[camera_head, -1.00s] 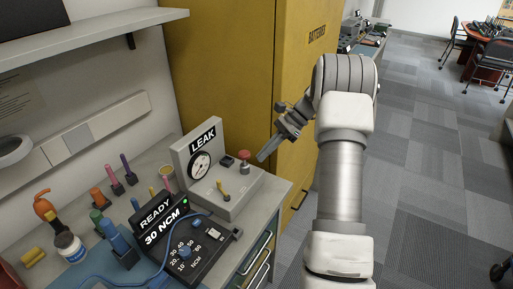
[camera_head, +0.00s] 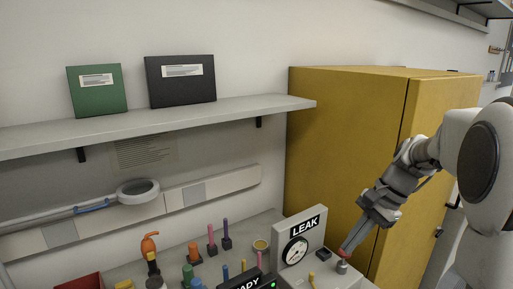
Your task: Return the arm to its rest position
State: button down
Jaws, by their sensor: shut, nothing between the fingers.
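My arm (camera_head: 450,150) reaches in from the right side of the head view, bent at a large grey joint. My gripper (camera_head: 350,241) points down and to the left, with its fingers together and nothing visible held between them. Its fingertips show over the right part of the leak tester (camera_head: 306,226), by the tester's red-topped knob. I cannot tell whether they touch it.
A tall yellow cabinet (camera_head: 345,130) stands behind my gripper. A wall shelf (camera_head: 200,115) holds a green binder (camera_head: 97,92) and a black binder (camera_head: 180,85). The bench below carries several tools and a readout box (camera_head: 250,284).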

jog(key=s+a+r+n+t+h, duration=0.2)
jog(key=s+n, duration=0.4)
jog(key=s, duration=0.4)
jog(key=s+a+r+n+t+h, duration=0.2)
jog(key=s+a+n, duration=0.3)
jog(key=s, duration=0.5)
jog(key=shift+r+n+t+h, duration=0.3)
jog(key=shift+n+t+h, duration=0.1)
jog(key=shift+n+t, duration=0.1)
